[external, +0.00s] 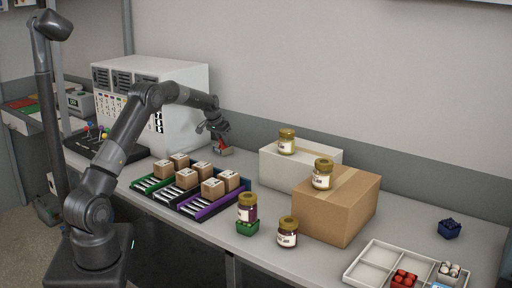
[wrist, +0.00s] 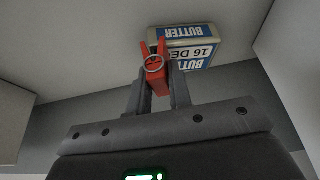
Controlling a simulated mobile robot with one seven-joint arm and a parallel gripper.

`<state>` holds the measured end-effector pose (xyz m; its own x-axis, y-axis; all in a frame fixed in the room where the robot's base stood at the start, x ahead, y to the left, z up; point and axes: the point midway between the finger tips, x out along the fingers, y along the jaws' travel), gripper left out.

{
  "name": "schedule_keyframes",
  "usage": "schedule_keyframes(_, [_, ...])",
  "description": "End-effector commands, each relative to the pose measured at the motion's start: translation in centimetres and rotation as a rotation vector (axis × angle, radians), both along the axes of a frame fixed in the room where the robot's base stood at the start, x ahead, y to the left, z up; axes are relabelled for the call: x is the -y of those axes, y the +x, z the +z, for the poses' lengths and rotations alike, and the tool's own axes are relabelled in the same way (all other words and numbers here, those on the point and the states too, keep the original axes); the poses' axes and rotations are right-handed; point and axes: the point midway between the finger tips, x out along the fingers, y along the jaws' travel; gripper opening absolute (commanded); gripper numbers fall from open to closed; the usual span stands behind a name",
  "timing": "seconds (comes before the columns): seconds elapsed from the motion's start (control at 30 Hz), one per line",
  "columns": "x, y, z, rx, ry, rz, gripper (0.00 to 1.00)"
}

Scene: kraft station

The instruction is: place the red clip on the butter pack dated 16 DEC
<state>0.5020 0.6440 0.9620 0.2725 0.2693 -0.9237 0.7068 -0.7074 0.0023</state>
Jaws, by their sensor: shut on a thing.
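My gripper (wrist: 157,92) is shut on the red clip (wrist: 158,74), which has a metal ring and points away from my fingers. The butter pack (wrist: 190,48) is beside and just beyond the clip in the wrist view, upside down in the picture, with "16 DE" readable and the rest of the date cut off. The clip overlaps its left edge there; I cannot tell if they touch. In the external view my gripper (external: 214,130) is low over the table's back part, with the red clip (external: 218,143) under it and the small butter pack (external: 225,151) below.
A white machine (external: 170,95) stands just left of my gripper. Brown boxes (external: 187,178) sit in roller lanes in front. A white box (external: 290,172) and a cardboard box (external: 335,210), each with a jar on top, stand to the right. A white tray (external: 352,277) is front right.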

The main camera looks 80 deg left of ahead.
Motion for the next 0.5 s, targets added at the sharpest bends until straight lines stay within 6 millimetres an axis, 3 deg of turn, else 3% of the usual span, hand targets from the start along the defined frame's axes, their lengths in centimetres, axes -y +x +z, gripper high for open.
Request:
schedule_keyframes(0.03, [0.02, 0.00, -0.18, -0.001, -0.001, 0.000, 0.00])
schedule_keyframes(0.07, [0.01, 0.00, -0.22, 0.000, 0.000, 0.000, 0.19])
schedule_keyframes(0.3, [0.01, 0.00, -0.17, 0.000, 0.000, 0.000, 0.39])
schedule_keyframes(0.5, [0.01, 0.01, -0.15, 0.000, 0.000, 0.000, 0.41])
